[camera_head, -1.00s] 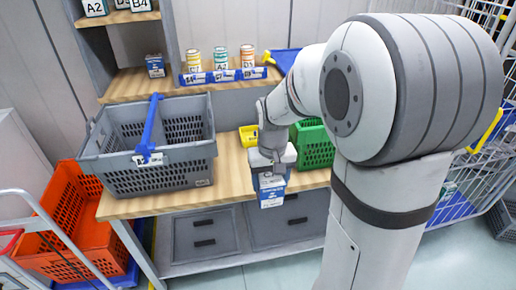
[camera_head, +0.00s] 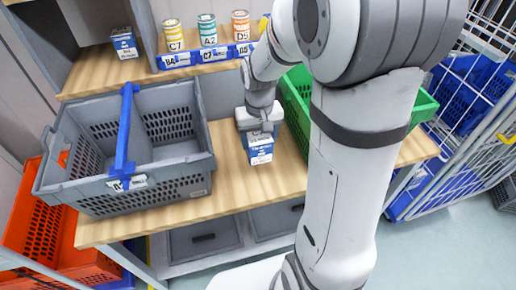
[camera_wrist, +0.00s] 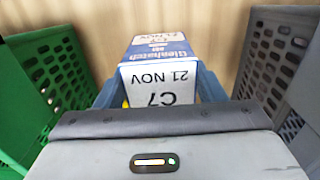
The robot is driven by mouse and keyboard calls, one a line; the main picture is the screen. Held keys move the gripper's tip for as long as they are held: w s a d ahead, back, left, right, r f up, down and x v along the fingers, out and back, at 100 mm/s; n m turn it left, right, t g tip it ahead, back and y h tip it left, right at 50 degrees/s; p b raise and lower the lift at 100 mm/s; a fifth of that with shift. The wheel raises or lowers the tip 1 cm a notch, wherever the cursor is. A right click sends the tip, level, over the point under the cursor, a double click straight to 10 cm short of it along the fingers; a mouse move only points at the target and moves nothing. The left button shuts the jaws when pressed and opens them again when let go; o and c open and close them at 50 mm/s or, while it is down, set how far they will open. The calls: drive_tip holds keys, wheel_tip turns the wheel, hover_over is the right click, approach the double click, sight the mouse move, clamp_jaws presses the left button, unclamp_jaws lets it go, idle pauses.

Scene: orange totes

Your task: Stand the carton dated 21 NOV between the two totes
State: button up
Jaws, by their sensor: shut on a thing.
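The carton dated 21 NOV (camera_wrist: 158,78) is blue and white with a C7 label; its date reads upside down in the wrist view. In the head view the carton (camera_head: 260,150) is upright under my gripper (camera_head: 259,125), which is shut on it. It is over the wooden tabletop, between the grey tote (camera_head: 190,185) on the left and the green tote (camera_head: 424,106) on the right. In the wrist view the green tote (camera_wrist: 45,75) is left and the grey tote (camera_wrist: 275,60) right, both apart from the carton. I cannot tell whether the carton's base touches the tabletop.
The grey tote has a blue bar across its top. Another carton (camera_head: 124,43) and several cans, such as the A2 can (camera_head: 208,30), stand on the shelf behind. Bare wooden tabletop (camera_head: 265,185) lies in front of the carton. My arm hides part of the green tote.

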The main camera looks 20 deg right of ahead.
sight(259, 155)
drive_tip(key=shift+f, duration=3.35)
drive_tip(key=shift+f+b, duration=0.1)
drive_tip(key=shift+b, duration=0.25)
drive_tip(key=o, duration=1.2)
